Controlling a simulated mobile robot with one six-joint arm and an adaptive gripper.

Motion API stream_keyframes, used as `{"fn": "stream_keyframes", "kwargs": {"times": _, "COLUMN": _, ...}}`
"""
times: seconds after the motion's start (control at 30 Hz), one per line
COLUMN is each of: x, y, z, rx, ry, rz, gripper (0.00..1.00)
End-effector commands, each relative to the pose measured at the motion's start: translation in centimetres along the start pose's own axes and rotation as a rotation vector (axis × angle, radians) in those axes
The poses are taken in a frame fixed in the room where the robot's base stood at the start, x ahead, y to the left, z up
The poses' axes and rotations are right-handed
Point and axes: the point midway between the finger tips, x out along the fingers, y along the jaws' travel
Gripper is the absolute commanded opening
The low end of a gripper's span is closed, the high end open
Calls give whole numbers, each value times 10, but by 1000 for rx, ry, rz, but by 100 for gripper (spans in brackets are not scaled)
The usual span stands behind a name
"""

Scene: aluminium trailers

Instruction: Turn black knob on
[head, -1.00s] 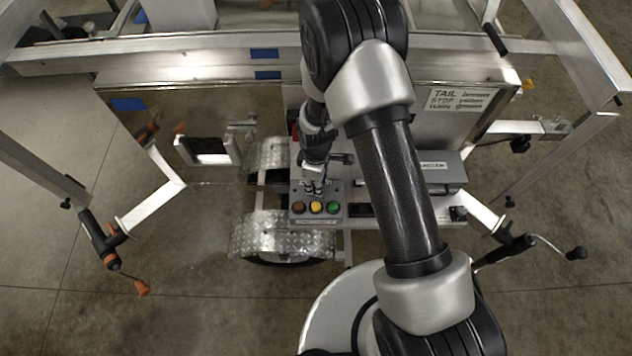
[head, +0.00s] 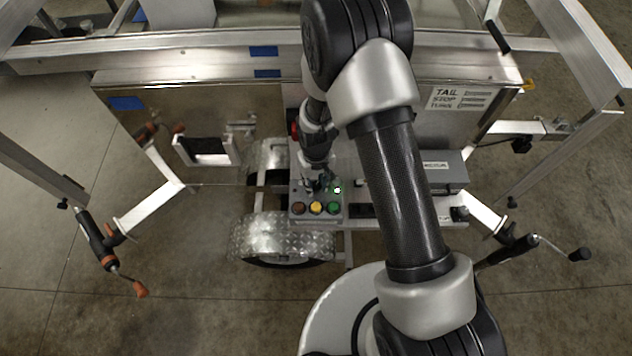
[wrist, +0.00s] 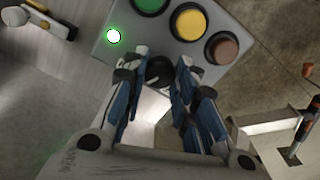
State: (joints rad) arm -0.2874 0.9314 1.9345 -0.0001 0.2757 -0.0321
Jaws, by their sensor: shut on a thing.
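The black knob (wrist: 159,71) is on the grey control box (head: 298,211), between the fingertips of my gripper (wrist: 157,80) in the wrist view. My gripper is shut on the knob, with a blue-and-black finger on each side of it. In the head view my gripper (head: 318,185) points down at the back of the box and hides the knob. A small lamp (head: 337,190) beside the knob is lit green; it also shows brightly in the wrist view (wrist: 114,37).
Green (head: 333,208), yellow (head: 316,208) and brown-red (head: 299,208) buttons line the front of the box, close to my fingers. A grey case (head: 443,172) stands to the right. A trailer wheel with a metal fender (head: 280,236) is below left.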

Motion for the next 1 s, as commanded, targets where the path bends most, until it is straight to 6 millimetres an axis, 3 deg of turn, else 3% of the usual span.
{"fn": "stream_keyframes", "kwargs": {"times": 0.43, "x": 0, "y": 0, "z": 0, "rx": 295, "ry": 1, "rz": 0, "gripper": 2}}
{"fn": "stream_keyframes", "kwargs": {"times": 1.0, "x": 0, "y": 0, "z": 0, "rx": 371, "ry": 0, "rz": 0, "gripper": 2}}
